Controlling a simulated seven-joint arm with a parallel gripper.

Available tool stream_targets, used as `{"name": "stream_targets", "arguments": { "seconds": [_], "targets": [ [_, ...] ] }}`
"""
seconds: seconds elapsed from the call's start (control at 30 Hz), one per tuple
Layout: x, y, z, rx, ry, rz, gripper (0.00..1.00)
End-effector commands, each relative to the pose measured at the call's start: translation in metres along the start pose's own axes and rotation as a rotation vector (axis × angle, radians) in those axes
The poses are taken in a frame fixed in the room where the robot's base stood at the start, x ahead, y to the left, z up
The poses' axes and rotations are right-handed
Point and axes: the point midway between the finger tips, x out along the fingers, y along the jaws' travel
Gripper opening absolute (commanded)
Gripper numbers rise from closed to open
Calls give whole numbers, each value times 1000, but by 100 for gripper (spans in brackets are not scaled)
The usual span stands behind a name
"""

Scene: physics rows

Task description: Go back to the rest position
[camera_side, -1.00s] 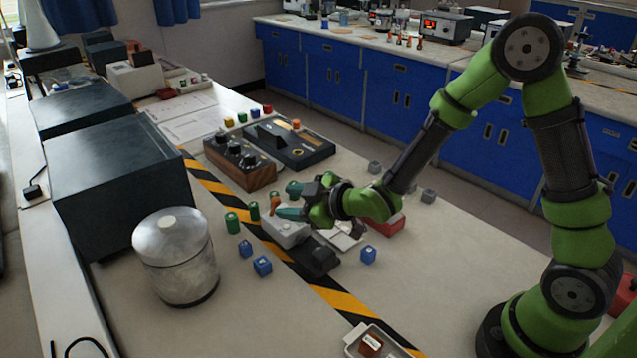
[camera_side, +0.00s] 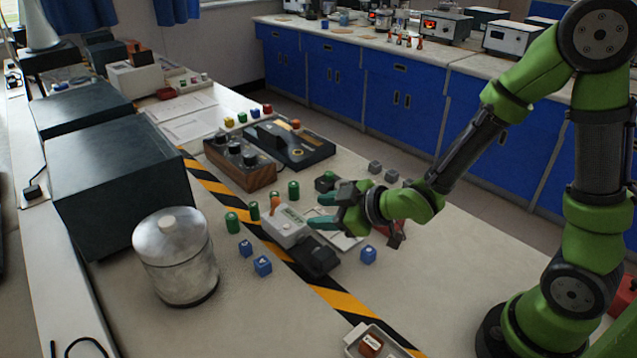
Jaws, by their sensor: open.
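My gripper (camera_side: 326,204) is open and nothing shows between its fingers. It hangs over the middle of the bench, its fingers pointing left in the picture. Below and left of it stands a light grey box (camera_side: 284,228) with an orange lever. A pale tray (camera_side: 342,239) and a red object (camera_side: 397,236) lie partly hidden under my gripper and wrist. No separate marker for the rest position shows.
Green cylinders (camera_side: 232,222) and blue cubes (camera_side: 369,254) stand around the grey box. A dark block (camera_side: 320,260) lies in front of it. A wooden-sided knob box (camera_side: 240,163) stands behind, and a metal canister (camera_side: 176,262) at left.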

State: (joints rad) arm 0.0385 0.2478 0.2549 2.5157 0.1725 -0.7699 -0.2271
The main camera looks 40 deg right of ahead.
Motion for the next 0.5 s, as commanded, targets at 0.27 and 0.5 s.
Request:
{"name": "stream_targets", "arguments": {
  "seconds": [0.27, 0.5],
  "targets": [
    [-45, 14, 36, 353, -353, 9, 47],
    [-125, 22, 24, 707, -533, 53, 47]
  ]
}}
